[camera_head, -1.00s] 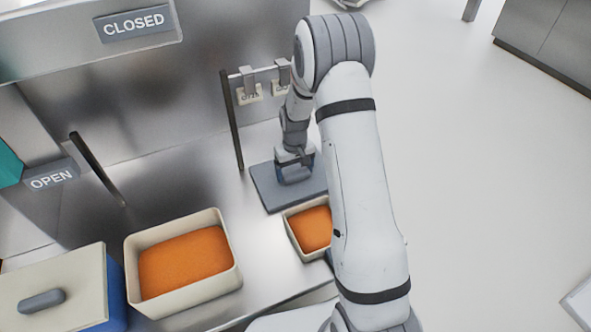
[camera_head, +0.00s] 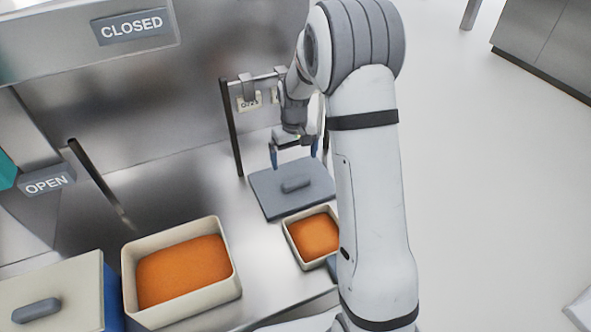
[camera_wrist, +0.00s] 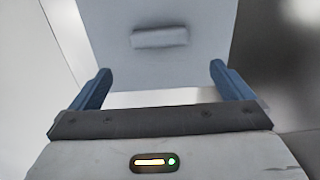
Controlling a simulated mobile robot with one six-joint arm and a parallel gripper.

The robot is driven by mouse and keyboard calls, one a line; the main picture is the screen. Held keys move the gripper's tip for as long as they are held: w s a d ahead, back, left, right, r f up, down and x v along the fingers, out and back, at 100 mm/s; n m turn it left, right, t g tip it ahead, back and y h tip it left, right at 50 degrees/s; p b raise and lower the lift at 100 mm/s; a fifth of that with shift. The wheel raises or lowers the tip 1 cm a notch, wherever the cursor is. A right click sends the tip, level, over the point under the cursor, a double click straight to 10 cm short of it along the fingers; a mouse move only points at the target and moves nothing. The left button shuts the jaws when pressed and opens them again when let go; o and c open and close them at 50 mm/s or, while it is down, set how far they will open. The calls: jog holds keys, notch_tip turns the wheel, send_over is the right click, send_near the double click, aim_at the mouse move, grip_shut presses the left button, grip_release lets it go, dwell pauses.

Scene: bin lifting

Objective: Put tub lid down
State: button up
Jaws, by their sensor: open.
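The tub lid (camera_head: 272,203) is a flat grey-blue plate with a raised bar handle (camera_head: 295,184). It lies flat on the steel counter behind the small tub. My gripper (camera_head: 294,160) is open and empty, above and a little behind the handle. In the wrist view the lid (camera_wrist: 160,70) and its handle (camera_wrist: 160,37) show beyond the two blue fingers, which are spread apart and touch nothing. The small cream tub (camera_head: 290,241) holds orange contents and is uncovered; my arm hides its right part.
A larger cream tub (camera_head: 232,284) with orange contents stands to the left. A blue bin with a cream lid (camera_head: 70,285) is at the lower left. A rail with hanging tags (camera_head: 248,102) stands behind the lid.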

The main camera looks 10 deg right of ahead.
jog(key=s+r+m+t, duration=0.1)
jog(key=s+r+t, duration=0.1)
jog(key=s+r, duration=1.25)
jog(key=s+r+m+t, duration=0.1)
jog(key=s+r, duration=0.1)
jog(key=s, duration=1.2)
jog(key=shift+d, duration=0.25)
